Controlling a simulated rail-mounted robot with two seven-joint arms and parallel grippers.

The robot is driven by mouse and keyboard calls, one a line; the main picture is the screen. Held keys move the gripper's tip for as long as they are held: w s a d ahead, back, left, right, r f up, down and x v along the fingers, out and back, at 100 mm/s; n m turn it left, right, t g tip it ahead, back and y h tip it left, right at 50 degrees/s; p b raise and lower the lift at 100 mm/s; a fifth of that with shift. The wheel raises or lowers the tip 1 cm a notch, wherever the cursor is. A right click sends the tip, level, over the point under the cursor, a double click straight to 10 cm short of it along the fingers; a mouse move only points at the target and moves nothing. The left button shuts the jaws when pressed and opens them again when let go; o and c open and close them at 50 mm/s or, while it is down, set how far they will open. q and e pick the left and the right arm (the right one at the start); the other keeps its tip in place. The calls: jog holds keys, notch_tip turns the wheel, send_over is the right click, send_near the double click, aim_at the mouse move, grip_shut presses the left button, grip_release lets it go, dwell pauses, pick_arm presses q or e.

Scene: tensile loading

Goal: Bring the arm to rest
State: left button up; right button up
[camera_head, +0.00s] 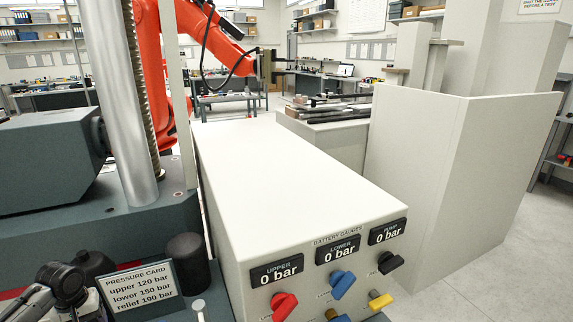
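An orange arm (176,90) comes in from the left, behind a steel column, and bends over toward the middle. Its dark gripper (284,67) points right at the upper middle, in the air beyond the pale cabinet. Its two small fingers look apart, with nothing visible between them. I take it as my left gripper. Part of the arm is hidden behind the column. My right gripper is not in view.
A pale cabinet (290,165) carries gauges reading 0 bar and coloured knobs (342,284). A steel column (118,100) and a pressure card (140,290) stand left. Tall pale panels (455,170) stand right. Floor (500,255) is clear at lower right.

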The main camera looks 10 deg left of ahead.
pick_arm(q)
jog(key=shift+m, duration=0.8)
jog(key=shift+w+a+r+m+y, duration=0.1)
jog(key=shift+a+m+y, duration=0.45)
jog(key=shift+m, duration=0.15)
jog(key=w+d+r+m+t+y, duration=0.4)
jog(key=w+d+r+m+t, duration=0.2)
jog(key=d+r+m, duration=0.4)
jog(key=s+d+r+m+t+h+p, duration=0.1)
jog(key=s+d+r+t+p, duration=0.1)
jog(key=d, duration=0.5)
jog(key=s+d+r+t+p, duration=0.1)
jog(key=d+r+t+p, duration=0.1)
jog(key=d, duration=0.5)
jog(key=s+d+f+n+g+h+p, duration=0.15)
jog(key=s+d+f+p, duration=0.25)
jog(key=s, duration=0.7)
jog(key=s+d+f+n+g+h+p, duration=0.1)
jog(key=s+d+f+g+p, duration=0.3)
jog(key=s, duration=0.7)
jog(key=s+d+f+n+g+h+p, duration=0.1)
jog(key=s+d+f+h+p, duration=0.3)
jog(key=s, duration=0.6)
notch_tip(320, 180, up, 39)
jog(key=d+y+p, duration=0.1)
jog(key=y+p, duration=0.1)
jog(key=p, duration=3.6)
jog(key=shift+w+d+f, duration=0.15)
jog(key=shift+w, duration=0.1)
